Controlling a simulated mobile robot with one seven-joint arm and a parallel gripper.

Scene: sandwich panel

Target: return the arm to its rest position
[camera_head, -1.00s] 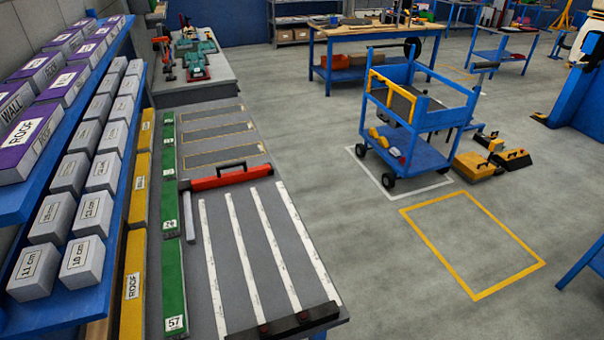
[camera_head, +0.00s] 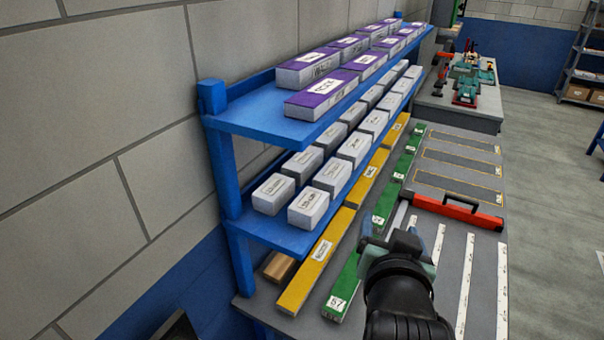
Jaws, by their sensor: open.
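My gripper (camera_head: 393,240) shows at the end of my black arm at the lower middle right, above the near part of the workbench (camera_head: 415,315). It is open; its fingertips are partly hidden by its own body. I cannot tell how high the gripper is above the bench.
A blue shelf (camera_head: 240,115) with purple-topped boxes and grey blocks stands left of my gripper. Yellow (camera_head: 315,262) and green (camera_head: 345,288) beams lie between them. A red level-like tool (camera_head: 460,209) and white strips (camera_head: 465,280) lie to the right.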

